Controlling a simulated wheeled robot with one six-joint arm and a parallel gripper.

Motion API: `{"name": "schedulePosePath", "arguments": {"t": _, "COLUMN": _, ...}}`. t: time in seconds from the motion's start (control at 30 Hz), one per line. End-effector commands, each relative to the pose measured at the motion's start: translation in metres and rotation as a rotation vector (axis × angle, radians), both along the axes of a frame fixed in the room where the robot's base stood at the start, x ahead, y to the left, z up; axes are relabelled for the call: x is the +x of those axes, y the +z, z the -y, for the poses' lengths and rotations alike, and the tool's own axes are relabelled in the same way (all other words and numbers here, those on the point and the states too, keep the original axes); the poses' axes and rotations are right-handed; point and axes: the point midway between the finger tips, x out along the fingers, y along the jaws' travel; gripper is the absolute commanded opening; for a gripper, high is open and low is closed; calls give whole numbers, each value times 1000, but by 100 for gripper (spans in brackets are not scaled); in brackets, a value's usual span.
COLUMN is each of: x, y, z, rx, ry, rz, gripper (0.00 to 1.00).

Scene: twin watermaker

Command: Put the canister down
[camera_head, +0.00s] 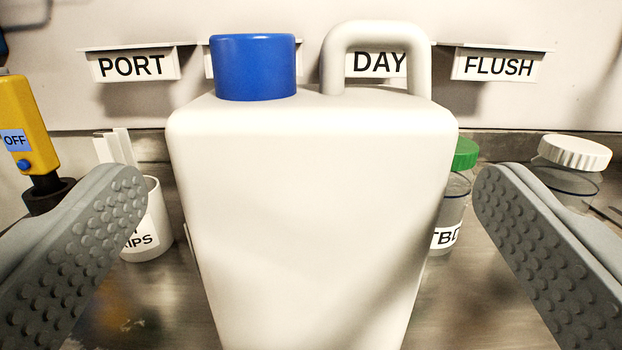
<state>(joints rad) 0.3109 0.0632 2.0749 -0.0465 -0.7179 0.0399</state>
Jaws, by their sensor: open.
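The canister (315,200) is white with a blue cap (253,68) and a loop handle (375,40) on top. It stands upright on the metal counter in the middle of the camera view, though its base is cut off by the lower edge. My gripper (310,195) is open, with one grey studded finger on each side of the canister. Gaps show between both fingertips and the canister's sides.
Labels PORT (131,66), DAY (379,64) and FLUSH (498,66) hang on the back wall. Left are a yellow device (28,125) marked OFF and a cup of strips (150,225). Right are a green-lidded jar (455,200) and a white-lidded jar (572,165). The counter (170,300) shows bare beside the canister.

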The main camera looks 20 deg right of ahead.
Motion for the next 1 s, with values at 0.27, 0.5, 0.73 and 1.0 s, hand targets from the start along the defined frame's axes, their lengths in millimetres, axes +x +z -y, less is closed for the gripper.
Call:
{"name": "schedulePosePath", "arguments": {"t": 0.27, "x": 16, "y": 1, "z": 5, "rx": 0, "ry": 0, "rz": 0, "gripper": 100}}
{"name": "schedulePosePath", "arguments": {"t": 0.5, "x": 45, "y": 2, "z": 14, "rx": 0, "ry": 0, "rz": 0, "gripper": 100}}
{"name": "schedulePosePath", "arguments": {"t": 0.73, "x": 60, "y": 4, "z": 18, "rx": 0, "ry": 0, "rz": 0, "gripper": 100}}
{"name": "schedulePosePath", "arguments": {"t": 1.0, "x": 60, "y": 5, "z": 18, "rx": 0, "ry": 0, "rz": 0, "gripper": 88}}
